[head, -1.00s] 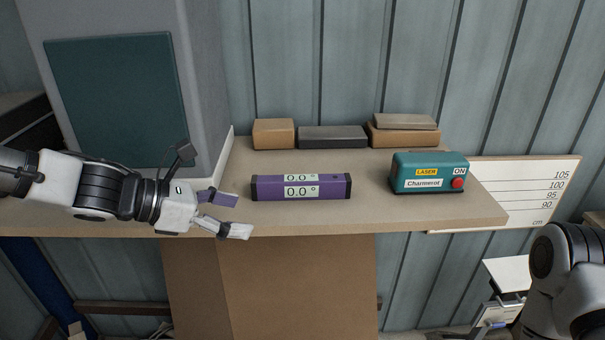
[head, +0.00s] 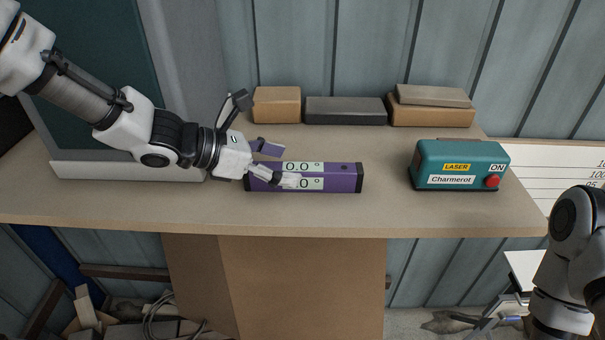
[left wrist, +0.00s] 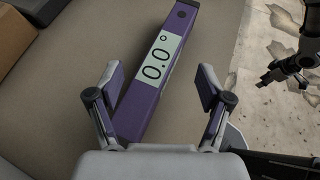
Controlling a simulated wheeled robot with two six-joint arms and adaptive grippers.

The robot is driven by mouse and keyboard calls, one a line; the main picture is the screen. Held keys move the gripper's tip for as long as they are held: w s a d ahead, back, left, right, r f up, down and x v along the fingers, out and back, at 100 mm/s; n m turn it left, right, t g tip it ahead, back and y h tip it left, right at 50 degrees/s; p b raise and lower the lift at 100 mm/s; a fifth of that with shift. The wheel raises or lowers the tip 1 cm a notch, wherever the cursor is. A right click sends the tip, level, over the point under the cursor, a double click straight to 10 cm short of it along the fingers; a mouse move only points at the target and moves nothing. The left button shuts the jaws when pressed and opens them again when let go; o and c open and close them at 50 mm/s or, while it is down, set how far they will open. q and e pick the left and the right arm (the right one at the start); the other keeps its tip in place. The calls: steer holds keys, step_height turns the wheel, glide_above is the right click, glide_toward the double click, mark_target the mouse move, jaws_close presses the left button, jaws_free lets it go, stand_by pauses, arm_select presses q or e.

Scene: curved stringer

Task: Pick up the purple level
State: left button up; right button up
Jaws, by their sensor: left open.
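The purple level (head: 338,179) lies on the workbench, its long side running left to right, with pale displays reading 0.0°. In the left wrist view the level (left wrist: 183,35) runs away from me, its near end between the fingers and closer to the left one. My left gripper (head: 279,165) is open at the level's left end. One finger is behind the level and the other covers part of its front display. I cannot tell whether either finger touches it. My right gripper (head: 495,318) is low at the right, below the bench, partly hidden; its jaws are unclear.
The teal laser box (head: 458,165) stands to the right on the workbench (head: 400,218). Behind the level are a tan block (head: 277,105), a dark block (head: 346,111) and stacked blocks (head: 432,115). A grey cabinet stands at left. The bench between level and laser box is clear.

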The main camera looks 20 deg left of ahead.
mark_target(300, 165)
arm_select(q)
steer(key=shift+w+d+f, duration=0.35)
steer(key=shift+w+d, duration=0.1)
steer(key=shift+w, duration=0.2)
steer(key=shift+w+d+f, duration=0.35)
steer(key=shift+w+d, duration=0.1)
steer(key=shift+w, duration=0.15)
steer(key=shift+s, duration=0.15)
steer(key=shift+s+a+r, duration=0.1)
steer(key=shift+s+r, duration=0.05)
steer(key=shift+s, duration=0.1)
steer(key=c, duration=0.3)
steer(key=shift+s+a, duration=0.1)
steer(key=shift+s, duration=0.1)
steer(key=c, duration=1.2)
steer(key=shift+w, duration=0.1)
jaws_close()
arm_select(e)
steer(key=shift+w+r, duration=0.15)
steer(key=shift+r, duration=0.15)
